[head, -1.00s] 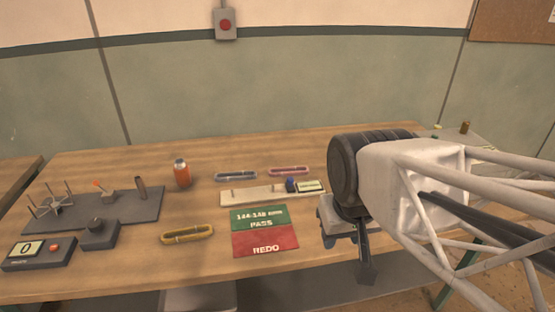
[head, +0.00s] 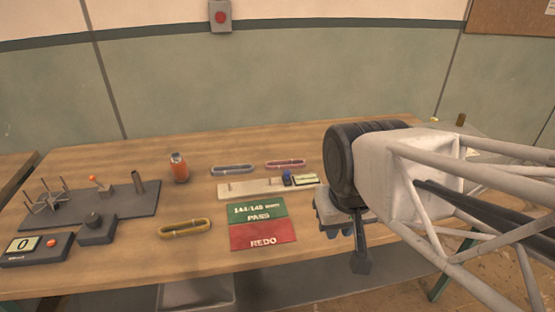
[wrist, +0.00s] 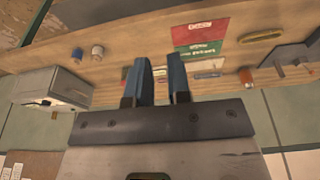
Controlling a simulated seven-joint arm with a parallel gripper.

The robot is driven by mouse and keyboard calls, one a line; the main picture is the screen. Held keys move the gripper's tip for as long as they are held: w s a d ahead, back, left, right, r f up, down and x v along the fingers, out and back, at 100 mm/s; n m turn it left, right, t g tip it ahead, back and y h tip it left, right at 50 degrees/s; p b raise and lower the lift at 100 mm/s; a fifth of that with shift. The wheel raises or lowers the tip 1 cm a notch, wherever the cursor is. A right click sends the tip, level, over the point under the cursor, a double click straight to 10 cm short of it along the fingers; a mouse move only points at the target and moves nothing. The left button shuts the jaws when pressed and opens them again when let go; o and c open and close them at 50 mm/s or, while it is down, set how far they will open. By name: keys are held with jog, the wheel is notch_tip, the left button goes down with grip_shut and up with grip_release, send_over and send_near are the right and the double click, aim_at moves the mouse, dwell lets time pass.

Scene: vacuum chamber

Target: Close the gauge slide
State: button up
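The gauge is a pale bar (head: 250,188) lying on the wooden bench behind the green and red card. Its dark blue slide piece (head: 287,178) and small display (head: 304,180) sit at its right end, close to my arm. Whether the slide touches anything is too small to tell. In the wrist view, my gripper (wrist: 162,66) has two blue fingers standing apart with nothing between them. The pale gauge bar (wrist: 209,65) shows beyond the right finger, its slide not visible. In the head view my wrist is right of the gauge, with the fingertips not clearly visible.
The PASS/REDO card (head: 261,225) lies in front of the gauge. A yellow ring (head: 184,228), orange bottle (head: 179,168) and grey fixture plate (head: 112,206) stand left. A whitish box (wrist: 50,88) shows in the wrist view.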

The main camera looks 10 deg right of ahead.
jog(key=shift+w, duration=0.25)
jog(key=shift+c, duration=1.1)
jog(key=shift+w+r+m, duration=0.1)
jog(key=shift+w+m, duration=0.2)
grip_shut()
jog(key=w+d+f+m+g+y, duration=0.15)
jog(key=w+m, duration=0.35)
jog(key=w, duration=0.7)
jog(key=w+d+f+m+g+y, duration=0.1)
jog(key=w+d+m+y, duration=0.25)
jog(key=w, duration=0.75)
jog(key=w+d+f+m+y, duration=0.1)
jog(key=w+d+f+m, duration=0.2)
jog(key=w, duration=0.4)
jog(key=w+d+f+m+y, duration=0.1)
jog(key=w+d+f+m, duration=0.3)
jog(key=w+f, duration=0.2)
jog(key=w+d+f+m+t+y, duration=0.1)
jog(key=w+d+f+m, duration=0.2)
jog(key=w, duration=0.6)
notch_tip(320, 180, down, 2)
jog(key=shift+d, duration=0.8)
jog(key=shift+a+f+m, duration=0.1)
jog(key=shift+f+m, duration=0.05)
jog(key=shift+m, duration=0.1)
